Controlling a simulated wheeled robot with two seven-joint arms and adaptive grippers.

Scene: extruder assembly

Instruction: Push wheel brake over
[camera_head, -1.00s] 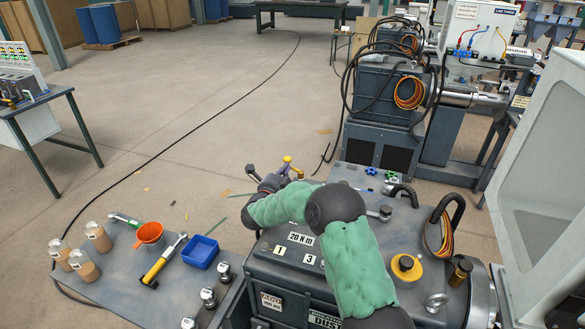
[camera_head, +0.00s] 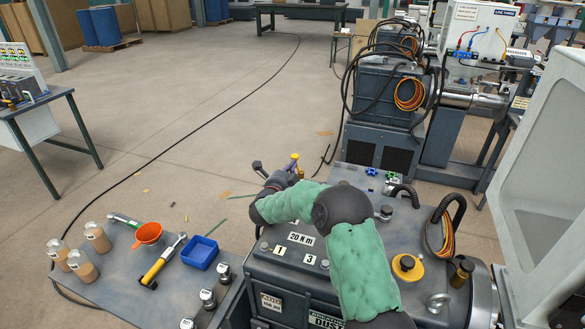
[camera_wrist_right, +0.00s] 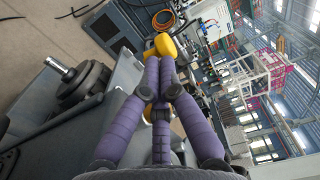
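A yellow-topped handle (camera_head: 294,158) stands at the far edge of the grey machine, just beyond my right gripper; I take it to be the wheel brake's handle. In the right wrist view its yellow end (camera_wrist_right: 161,45) is just ahead of the fingertips. My right gripper (camera_head: 276,182) is at the machine's far left corner, partly hidden by my own green-sleeved arm. In the right wrist view its purple fingers (camera_wrist_right: 158,80) are drawn together, at or very close to the yellow end; contact is unclear. A dark-knobbed rod (camera_head: 257,167) sticks out left of the gripper. My left gripper is out of view.
The grey machine (camera_head: 280,276) carries a yellow round cap (camera_head: 407,267) and hoses on its right. A bench (camera_head: 120,285) at left holds an orange funnel (camera_head: 148,233), a blue bin (camera_head: 199,252) and jars. A dark wheel-like part (camera_wrist_right: 84,84) is left of the fingers.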

